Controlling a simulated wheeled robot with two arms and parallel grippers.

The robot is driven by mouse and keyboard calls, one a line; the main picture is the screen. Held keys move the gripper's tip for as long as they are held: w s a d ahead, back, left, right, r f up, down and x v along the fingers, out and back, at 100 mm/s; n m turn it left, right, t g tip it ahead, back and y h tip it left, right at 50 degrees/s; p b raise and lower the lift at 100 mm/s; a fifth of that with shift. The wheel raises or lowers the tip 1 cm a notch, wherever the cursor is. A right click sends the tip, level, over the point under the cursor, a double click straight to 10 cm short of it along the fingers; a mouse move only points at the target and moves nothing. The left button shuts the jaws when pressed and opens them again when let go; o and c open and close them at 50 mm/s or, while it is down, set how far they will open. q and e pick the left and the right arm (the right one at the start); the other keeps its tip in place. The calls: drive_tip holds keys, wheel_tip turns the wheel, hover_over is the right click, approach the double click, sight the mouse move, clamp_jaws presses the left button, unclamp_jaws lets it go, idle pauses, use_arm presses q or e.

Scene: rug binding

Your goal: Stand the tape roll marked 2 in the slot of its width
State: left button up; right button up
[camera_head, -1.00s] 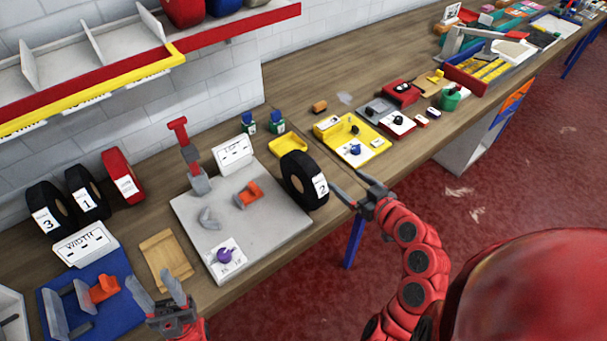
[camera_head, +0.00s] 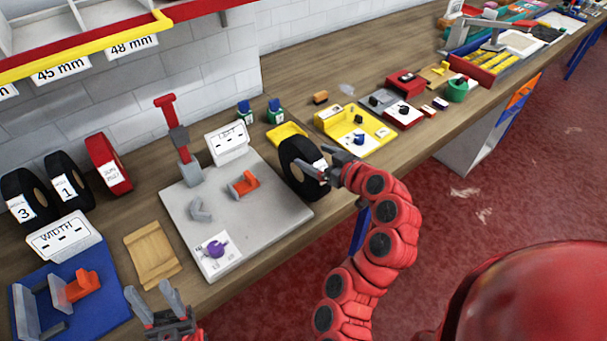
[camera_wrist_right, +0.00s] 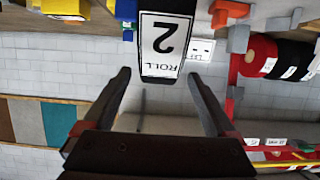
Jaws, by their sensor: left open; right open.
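The black tape roll marked 2 (camera_head: 295,165) stands upright at the right edge of the grey plate. In the right wrist view its white label (camera_wrist_right: 165,43) faces the camera, reading "ROLL 2". My right gripper (camera_head: 323,170) is open at the roll; in its wrist view the fingers (camera_wrist_right: 160,75) are spread on either side of the label, apart from the roll. My left gripper (camera_head: 155,295) is open and empty near the front edge of the bench, beside the wooden tray. The divided shelf (camera_head: 90,45) at the upper left carries width labels, including 45 mm and 48 mm.
Black rolls 3 (camera_head: 22,195) and 1 (camera_head: 65,180) and a red roll (camera_head: 108,163) stand at the left. The grey plate (camera_head: 250,215) bears a red-handled post, an orange block and a purple knob. A blue mat (camera_head: 65,310) and wooden tray (camera_head: 152,255) lie left; a yellow fixture (camera_head: 355,125) right.

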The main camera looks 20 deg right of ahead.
sight(305, 150)
drive_tip(key=shift+w+a, duration=0.15)
drive_tip(key=shift+w, duration=0.25)
drive_tip(key=p+x, duration=0.3)
drive_tip(key=x, duration=0.1)
drive_tip(key=shift+r, duration=0.1)
drive_tip(key=shift+w+f, duration=0.25)
drive_tip(key=shift+w, duration=0.15)
clamp_jaws()
